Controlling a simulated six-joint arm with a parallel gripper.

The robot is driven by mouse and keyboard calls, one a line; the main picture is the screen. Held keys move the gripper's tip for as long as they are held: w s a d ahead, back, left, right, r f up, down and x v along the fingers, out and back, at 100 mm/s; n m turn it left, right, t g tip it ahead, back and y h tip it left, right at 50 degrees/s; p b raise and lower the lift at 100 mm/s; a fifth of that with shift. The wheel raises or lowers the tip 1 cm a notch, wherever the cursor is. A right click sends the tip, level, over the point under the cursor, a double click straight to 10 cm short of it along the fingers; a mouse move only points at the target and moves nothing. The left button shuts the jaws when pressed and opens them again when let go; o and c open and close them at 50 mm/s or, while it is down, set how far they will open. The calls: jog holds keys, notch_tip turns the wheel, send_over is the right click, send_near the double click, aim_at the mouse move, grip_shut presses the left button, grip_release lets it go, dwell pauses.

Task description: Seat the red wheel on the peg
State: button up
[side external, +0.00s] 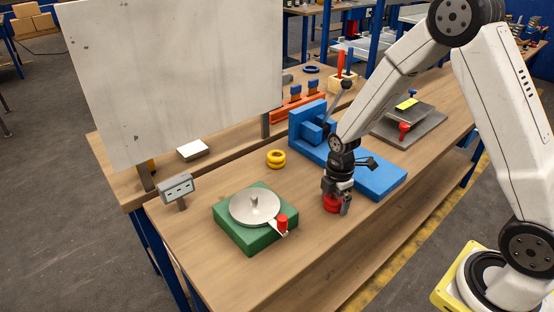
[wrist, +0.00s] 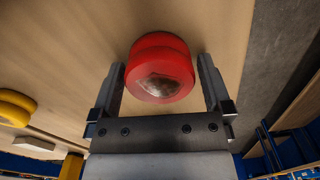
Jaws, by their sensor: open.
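The red wheel (side external: 331,203) is at the wooden bench top under my gripper (side external: 338,207). In the wrist view the red wheel (wrist: 161,68) is a thick round piece with a brownish-grey patch on its near face. It lies between the two dark fingers of my gripper (wrist: 161,62), with gaps visible on both sides. The fingers are open. A grey disc (side external: 246,213) on a green base (side external: 239,231) stands to the left, with a short upright peg (side external: 254,202) near its middle. I cannot tell for certain that this is the task's peg.
A blue fixture (side external: 378,182) stands close behind and right of my gripper. Yellow rings (side external: 276,159) lie behind. A large grey board (side external: 175,75) rises at the back left. Bench between gripper and green base is clear.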

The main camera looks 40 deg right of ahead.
dwell(0.3)
jog(key=c, duration=1.2)
jog(key=shift+o, duration=0.2)
jog(key=shift+r, duration=0.15)
jog(key=shift+r, duration=0.75)
jog(key=s+a+r, duration=0.1)
jog(key=s+r, duration=1)
jog(key=s, duration=0.3)
jog(key=shift+r, duration=0.1)
